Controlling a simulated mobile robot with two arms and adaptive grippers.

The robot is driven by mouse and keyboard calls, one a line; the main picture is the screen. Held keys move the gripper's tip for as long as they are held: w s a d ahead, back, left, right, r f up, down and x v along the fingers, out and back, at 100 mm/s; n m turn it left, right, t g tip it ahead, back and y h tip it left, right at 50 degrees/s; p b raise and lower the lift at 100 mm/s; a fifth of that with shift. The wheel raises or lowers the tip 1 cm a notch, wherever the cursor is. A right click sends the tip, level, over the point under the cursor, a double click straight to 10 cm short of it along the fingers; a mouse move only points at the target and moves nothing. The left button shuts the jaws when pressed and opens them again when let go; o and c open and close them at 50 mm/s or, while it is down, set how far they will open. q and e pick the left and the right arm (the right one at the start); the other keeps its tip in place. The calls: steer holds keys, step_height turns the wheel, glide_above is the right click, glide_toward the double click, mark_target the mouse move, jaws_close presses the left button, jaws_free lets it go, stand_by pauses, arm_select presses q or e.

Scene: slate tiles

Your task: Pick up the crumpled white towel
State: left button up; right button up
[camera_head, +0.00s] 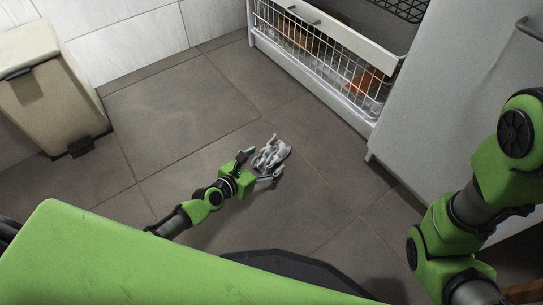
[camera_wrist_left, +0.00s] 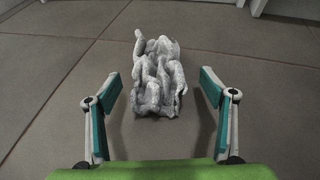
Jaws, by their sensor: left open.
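The crumpled white towel (camera_head: 271,153) lies bunched on the grey tiled floor in the head view. It looks greyish white with many folds, and it also shows in the left wrist view (camera_wrist_left: 158,78), just beyond the fingertips and roughly centred between them. My left gripper (camera_head: 259,164) is low near the floor with its two fingers spread wide on the near side of the towel; both open fingers show in the left wrist view (camera_wrist_left: 158,88). Nothing is between the fingers' pads but bare floor and the towel's near edge. My right gripper is not in view; only my right arm shows at the right.
A white cabinet with a pulled-out wire basket drawer (camera_head: 325,58) stands at the back. A white panel (camera_head: 445,75) rises at the right. A beige pedal bin (camera_head: 50,92) stands at the left. The floor tiles (camera_head: 180,110) around the towel are clear.

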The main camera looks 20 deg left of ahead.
mark_target(271, 154)
arm_select(q)
steer(key=b+x, duration=0.3)
steer(key=x, duration=0.2)
steer(key=shift+w+a, duration=0.1)
steer(key=shift+a, duration=0.05)
steer(key=c, duration=1)
steer(key=shift+o, duration=0.2)
